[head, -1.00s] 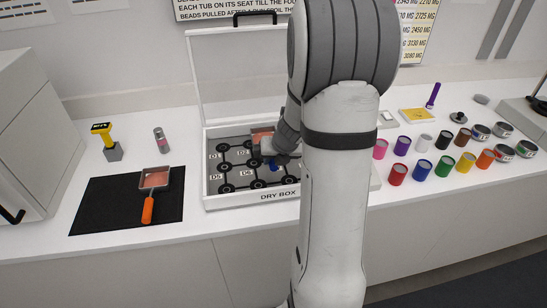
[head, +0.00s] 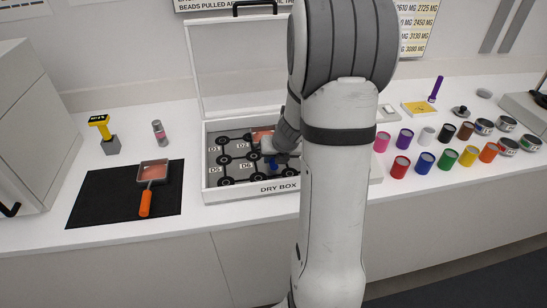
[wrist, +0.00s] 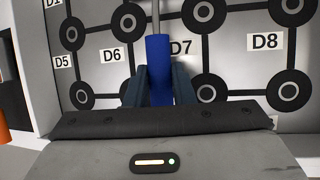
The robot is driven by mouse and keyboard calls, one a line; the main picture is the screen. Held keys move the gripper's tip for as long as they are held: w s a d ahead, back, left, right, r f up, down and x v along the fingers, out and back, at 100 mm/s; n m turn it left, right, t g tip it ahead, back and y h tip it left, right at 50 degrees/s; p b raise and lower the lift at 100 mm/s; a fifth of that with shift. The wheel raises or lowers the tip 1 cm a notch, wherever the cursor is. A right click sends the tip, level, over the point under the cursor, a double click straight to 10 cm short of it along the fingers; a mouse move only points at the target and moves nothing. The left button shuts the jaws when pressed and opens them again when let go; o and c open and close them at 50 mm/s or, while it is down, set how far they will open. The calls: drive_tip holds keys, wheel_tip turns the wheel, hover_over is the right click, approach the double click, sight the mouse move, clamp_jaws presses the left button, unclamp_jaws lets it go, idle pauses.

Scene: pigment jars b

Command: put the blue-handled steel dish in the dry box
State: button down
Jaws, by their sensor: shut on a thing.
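The dry box (head: 215,194) is a white box with its lid raised, its grey floor marked with black rings, lines and labels. The blue-handled steel dish (head: 261,135) shows partly over the back middle of the box, near the D2 label, with a pinkish fill; my arm hides its right part. My gripper (head: 272,158) is over the box interior, shut on the dish's blue handle. In the wrist view the blue handle (wrist: 158,65) stands between the two fingers of my gripper (wrist: 158,88), beside D7. The dish's pan is outside that view. I cannot tell whether it touches the floor.
An orange-handled dish (head: 152,173) lies on a black mat (head: 100,205) to the left. A yellow-topped tool (head: 101,121) and a small jar (head: 159,132) stand behind it. Several coloured jars (head: 424,163) stand to the right. The raised lid (head: 235,65) borders the back of the box.

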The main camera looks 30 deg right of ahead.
drive_tip(key=shift+f, duration=0.2)
drive_tip(key=c, duration=1.2)
unclamp_jaws()
drive_tip(key=shift+o, duration=0.2)
drive_tip(key=shift+r, duration=0.1)
wheel_tip(320, 180, up, 6)
drive_tip(key=p, duration=0.6)
drive_tip(key=shift+p, duration=0.3)
